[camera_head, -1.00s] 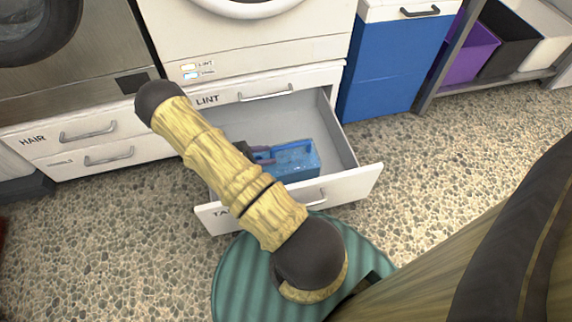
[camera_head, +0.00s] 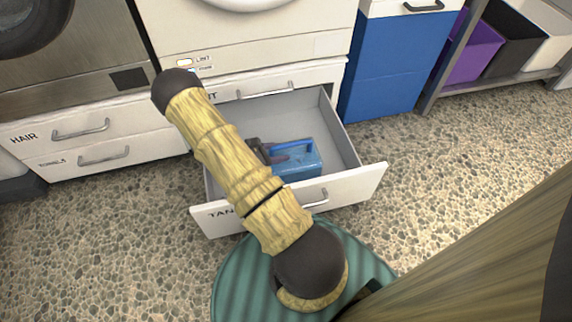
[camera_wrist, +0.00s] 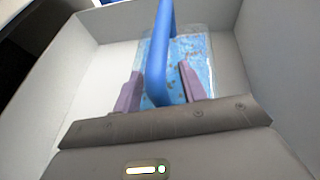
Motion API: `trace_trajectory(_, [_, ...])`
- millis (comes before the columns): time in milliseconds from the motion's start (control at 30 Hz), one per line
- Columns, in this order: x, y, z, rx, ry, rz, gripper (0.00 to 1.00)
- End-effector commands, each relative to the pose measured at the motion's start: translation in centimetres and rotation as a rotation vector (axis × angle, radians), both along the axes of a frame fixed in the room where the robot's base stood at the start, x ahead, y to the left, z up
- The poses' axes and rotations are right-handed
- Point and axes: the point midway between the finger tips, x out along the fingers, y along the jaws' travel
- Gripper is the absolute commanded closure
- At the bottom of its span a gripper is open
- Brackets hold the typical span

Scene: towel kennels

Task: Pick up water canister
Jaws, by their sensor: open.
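The water canister (camera_head: 297,165) is a translucent blue box with a solid blue handle along its top. It stands in the open drawer labelled "TAN..." (camera_head: 352,190). In the wrist view the canister (camera_wrist: 190,62) lies ahead, its handle (camera_wrist: 159,55) running up the middle of the picture. My gripper (camera_wrist: 161,80) is open, with one mauve finger on each side of the handle's near end. In the head view my gripper (camera_head: 279,156) is at the canister's left side, partly hidden by my arm. Whether the fingers touch the handle cannot be told.
The drawer's walls (camera_head: 340,125) surround the canister, with bare drawer floor to its right. Closed drawers (camera_head: 85,145) are at the left. A blue cabinet (camera_head: 392,70) and a shelf with a purple bin (camera_head: 470,55) stand at the right. The pebbled floor is clear.

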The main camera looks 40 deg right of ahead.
Motion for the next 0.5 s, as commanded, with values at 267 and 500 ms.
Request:
trace_trajectory(267, [0.00, 0.02, -0.01, 0.000, 0.000, 0.000, 0.68])
trace_trajectory(500, [0.00, 0.02, -0.02, 0.000, 0.000, 0.000, 1.00])
